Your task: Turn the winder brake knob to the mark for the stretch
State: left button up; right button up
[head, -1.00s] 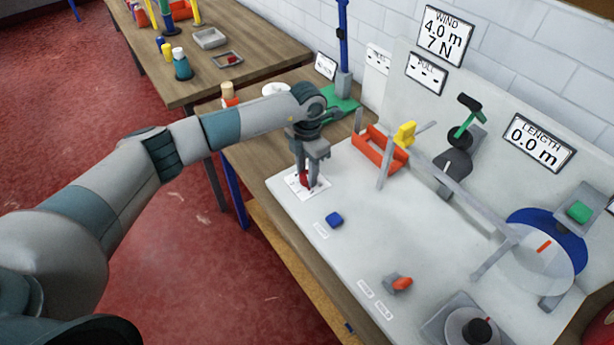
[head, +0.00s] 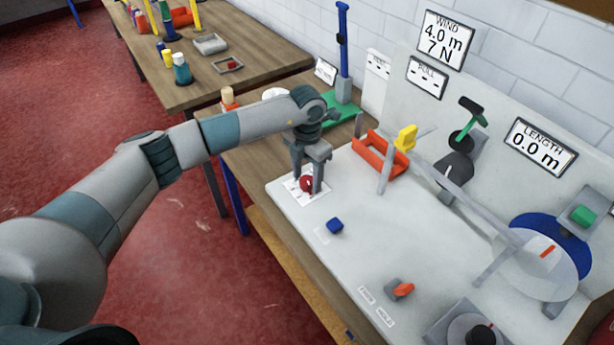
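A round red knob (head: 306,184), seemingly the winder brake knob, sits on a white marked card (head: 313,197) at the left corner of the pale panel. The marks on the card are too small to read, and the knob's setting cannot be told. My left gripper (head: 307,187) points down over the knob, with its fingers spread to either side and the red showing between them. The fingers look apart from the knob. My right gripper is not in view.
A winder with a blue disc (head: 525,222) stands right. Signs read wind 4.0 m, 7 N, and length 0.0 m (head: 540,146).

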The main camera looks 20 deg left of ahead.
aim_at(307, 180)
pick_arm(q)
jog(key=shift+r, duration=0.1)
jog(key=shift+w+r+b, duration=0.1)
jog(key=shift+r+b, duration=0.3)
jog(key=shift+r, duration=0.2)
notch_tip(307, 180, up, 16)
jog(key=b, duration=0.5)
jog(key=shift+f, duration=0.1)
